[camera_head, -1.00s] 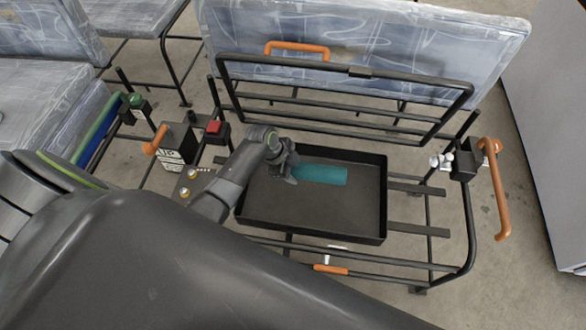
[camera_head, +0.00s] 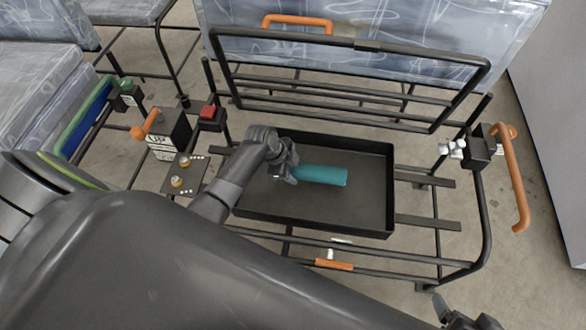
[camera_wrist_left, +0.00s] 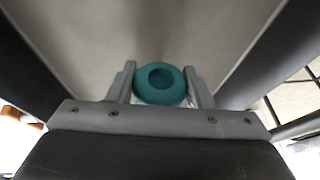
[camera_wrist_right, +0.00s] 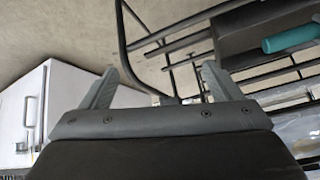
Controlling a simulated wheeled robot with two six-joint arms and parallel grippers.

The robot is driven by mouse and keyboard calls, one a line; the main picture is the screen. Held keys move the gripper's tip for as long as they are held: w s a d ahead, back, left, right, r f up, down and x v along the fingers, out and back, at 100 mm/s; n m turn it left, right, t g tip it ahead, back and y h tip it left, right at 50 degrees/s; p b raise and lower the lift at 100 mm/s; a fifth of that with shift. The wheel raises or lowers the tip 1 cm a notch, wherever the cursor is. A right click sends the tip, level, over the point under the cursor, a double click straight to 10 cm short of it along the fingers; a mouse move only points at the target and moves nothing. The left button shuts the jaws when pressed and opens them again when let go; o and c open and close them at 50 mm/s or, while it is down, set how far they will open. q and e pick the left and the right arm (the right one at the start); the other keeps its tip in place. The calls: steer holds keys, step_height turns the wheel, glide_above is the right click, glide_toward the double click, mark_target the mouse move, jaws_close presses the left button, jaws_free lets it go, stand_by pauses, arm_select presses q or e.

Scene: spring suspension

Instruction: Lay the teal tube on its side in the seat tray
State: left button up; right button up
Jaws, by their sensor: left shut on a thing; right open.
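The teal tube (camera_head: 322,175) lies roughly level over the left-centre of the black seat tray (camera_head: 380,215), pointing right. My left gripper (camera_head: 290,172) is shut on its left end. In the left wrist view the tube (camera_wrist_left: 160,84) is seen end-on, its round hollow end between the two fingers (camera_wrist_left: 160,90). I cannot tell whether the tube touches the tray floor. My right gripper (camera_head: 462,312) is at the bottom right of the head view, outside the frame rails. In the right wrist view its fingers (camera_wrist_right: 160,88) are open and empty; the tube (camera_wrist_right: 290,37) shows at top right.
A black tubular frame (camera_head: 350,45) with an upright back stands behind the tray. Orange handles (camera_head: 512,180) are at the right and front. A box with a red button (camera_head: 208,112) and a panel with knobs (camera_head: 178,181) sit left. The tray's right half is clear.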

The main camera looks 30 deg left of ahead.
arm_select(q)
steer(key=shift+f+b, duration=0.55)
steer(key=shift+f, duration=0.35)
steer(key=shift+f+b, duration=0.45)
steer(key=shift+f, duration=0.25)
steer(key=shift+s+f, duration=0.1)
arm_select(e)
steer(key=w+d+r+t+h, duration=0.2)
steer(key=w+r+t, duration=0.7)
steer(key=r, duration=0.3)
steer(key=shift+d+r, duration=0.25)
steer(key=shift+d, duration=0.05)
steer(key=shift+w, duration=0.1)
